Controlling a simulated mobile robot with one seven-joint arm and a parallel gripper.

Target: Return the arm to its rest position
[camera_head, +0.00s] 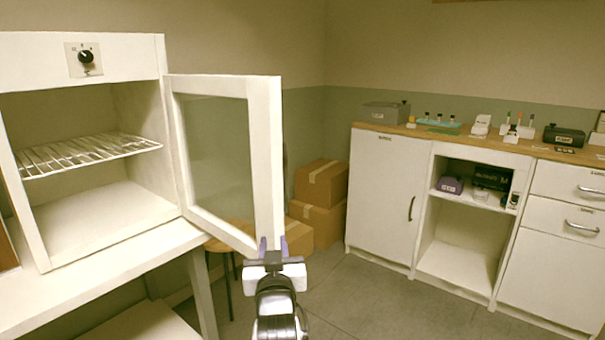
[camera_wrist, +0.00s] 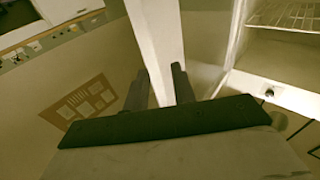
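My gripper (camera_head: 272,244) is low at the free edge of the white cabinet door (camera_head: 276,160), which stands swung open with a glass pane. Its two fingers are spread apart. In the wrist view the fingers (camera_wrist: 159,80) stand at either side of the pale door edge (camera_wrist: 155,30), which fills the space between them. I cannot tell whether they press on it or only stand around it. My arm reaches forward from the bottom of the head view.
The open white cabinet (camera_head: 120,208) with a wire shelf (camera_head: 85,153) stands on a white table (camera_head: 110,262) at left. Cardboard boxes (camera_head: 322,184) sit behind the door. A wooden counter (camera_head: 450,135) with small items stands at right. Grey floor (camera_head: 375,300) is clear between.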

